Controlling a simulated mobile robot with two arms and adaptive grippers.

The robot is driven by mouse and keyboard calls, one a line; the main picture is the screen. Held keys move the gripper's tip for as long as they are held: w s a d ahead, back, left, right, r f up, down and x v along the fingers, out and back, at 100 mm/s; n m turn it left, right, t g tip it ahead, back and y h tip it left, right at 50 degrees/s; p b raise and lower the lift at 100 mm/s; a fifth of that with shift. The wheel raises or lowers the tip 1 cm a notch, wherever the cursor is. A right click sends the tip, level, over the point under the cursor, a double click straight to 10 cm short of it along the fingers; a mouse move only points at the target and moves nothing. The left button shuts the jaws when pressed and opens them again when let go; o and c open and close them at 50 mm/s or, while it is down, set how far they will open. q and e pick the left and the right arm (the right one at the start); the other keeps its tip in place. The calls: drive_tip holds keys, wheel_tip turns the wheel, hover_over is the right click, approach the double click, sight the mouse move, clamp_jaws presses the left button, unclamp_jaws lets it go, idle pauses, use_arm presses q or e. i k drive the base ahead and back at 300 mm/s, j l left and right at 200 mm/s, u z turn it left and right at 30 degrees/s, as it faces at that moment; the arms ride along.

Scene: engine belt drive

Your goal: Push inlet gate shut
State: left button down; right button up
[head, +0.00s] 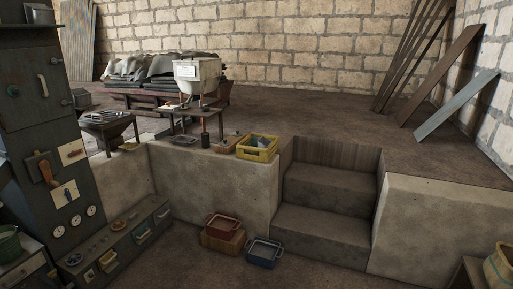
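No part that I can clearly tell as the inlet gate shows in the head view. A white hopper (197,78) with a label on its front stands on a small table on the raised floor, left of the middle. Whether a gate on either is open or shut is too small to tell. Neither of my grippers is in view.
A tall grey panel cabinet (40,110) with handles and gauges fills the left. Steps (325,187) lead up to the raised floor. A yellow crate (258,148) sits on its edge. Red (222,226) and blue (264,252) bins stand below. Planks (456,105) lean at right.

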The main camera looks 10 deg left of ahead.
sight(129, 146)
drive_tip(key=i+l+u, duration=0.1)
drive_tip(key=i+u, duration=0.2)
drive_tip(key=i, duration=0.25)
drive_tip(key=i+l+u, duration=0.3)
drive_tip(key=i, duration=0.25)
drive_tip(key=i+l+u, duration=0.3)
drive_tip(key=i, duration=0.2)
drive_tip(key=i+u, duration=0.5)
drive_tip(key=i, duration=0.85)
